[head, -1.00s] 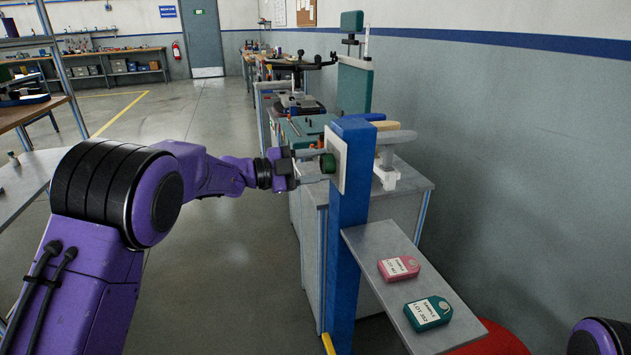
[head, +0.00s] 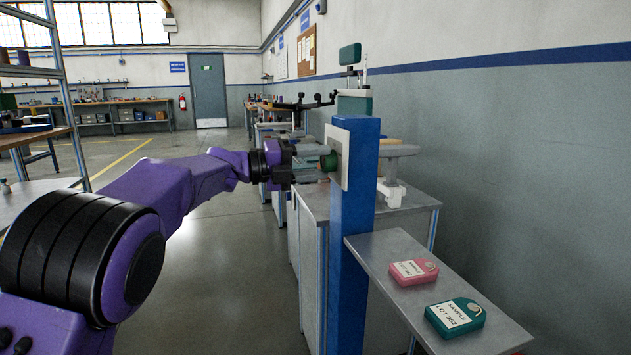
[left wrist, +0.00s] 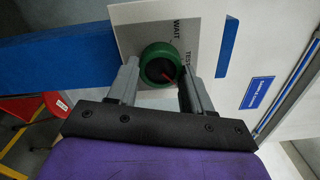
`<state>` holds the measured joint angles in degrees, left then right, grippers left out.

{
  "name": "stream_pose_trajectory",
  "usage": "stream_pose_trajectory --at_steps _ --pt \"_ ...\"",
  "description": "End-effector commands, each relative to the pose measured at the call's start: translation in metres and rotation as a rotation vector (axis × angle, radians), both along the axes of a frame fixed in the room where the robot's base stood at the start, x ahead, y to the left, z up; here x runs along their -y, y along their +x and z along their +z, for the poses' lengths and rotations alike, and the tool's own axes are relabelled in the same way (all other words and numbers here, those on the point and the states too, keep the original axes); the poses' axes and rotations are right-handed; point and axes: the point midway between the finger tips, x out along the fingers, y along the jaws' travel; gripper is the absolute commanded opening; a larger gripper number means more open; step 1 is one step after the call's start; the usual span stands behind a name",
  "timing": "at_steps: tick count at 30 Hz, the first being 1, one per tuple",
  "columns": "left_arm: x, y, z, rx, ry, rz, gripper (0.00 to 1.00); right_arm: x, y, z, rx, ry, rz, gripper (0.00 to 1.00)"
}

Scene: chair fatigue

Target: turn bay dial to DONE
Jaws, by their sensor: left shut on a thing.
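The bay dial (head: 328,161) is a round green knob on a pale plate (head: 338,150), fixed to a blue post (head: 352,240). My left gripper (head: 312,163) reaches it from the left and is shut on it. In the left wrist view the dial (left wrist: 160,57) sits between the two grey fingers, with a red mark on its dark face. The plate there reads WAIT and TEST beside the dial. No DONE label is readable; a finger covers part of the plate. My right gripper is out of view.
A grey shelf (head: 408,253) juts from the post, holding a pink sample tag (head: 414,271) and a teal one (head: 455,317). Workbenches stand behind the post, and the grey wall is at the right. The floor (head: 235,260) left of the post is open.

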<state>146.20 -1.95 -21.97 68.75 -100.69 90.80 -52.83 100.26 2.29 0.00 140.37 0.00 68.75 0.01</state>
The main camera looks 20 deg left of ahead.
Motion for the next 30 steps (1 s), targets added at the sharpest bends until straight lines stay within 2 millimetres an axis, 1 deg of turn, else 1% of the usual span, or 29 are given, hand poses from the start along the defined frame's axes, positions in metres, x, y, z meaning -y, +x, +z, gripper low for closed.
stream_pose_trajectory --at_steps 1,9,15,28,29,30 --pt "0.0 0.0 -0.006 0.024 0.018 0.0 0.2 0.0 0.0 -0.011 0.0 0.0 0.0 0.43" --pt "0.0 0.0 -0.003 0.125 0.086 0.0 0.2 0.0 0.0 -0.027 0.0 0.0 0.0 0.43" --pt "0.0 0.0 -0.002 0.157 0.107 0.0 0.2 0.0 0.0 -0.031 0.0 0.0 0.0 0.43" --pt "0.0 0.0 -0.001 0.164 0.112 0.0 0.2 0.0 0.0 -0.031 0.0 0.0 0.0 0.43" --pt "0.0 0.0 -0.001 0.164 0.112 0.0 0.53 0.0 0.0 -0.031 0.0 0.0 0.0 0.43" --pt "0.0 0.0 -0.001 0.164 0.112 0.0 0.66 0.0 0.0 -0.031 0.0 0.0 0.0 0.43"
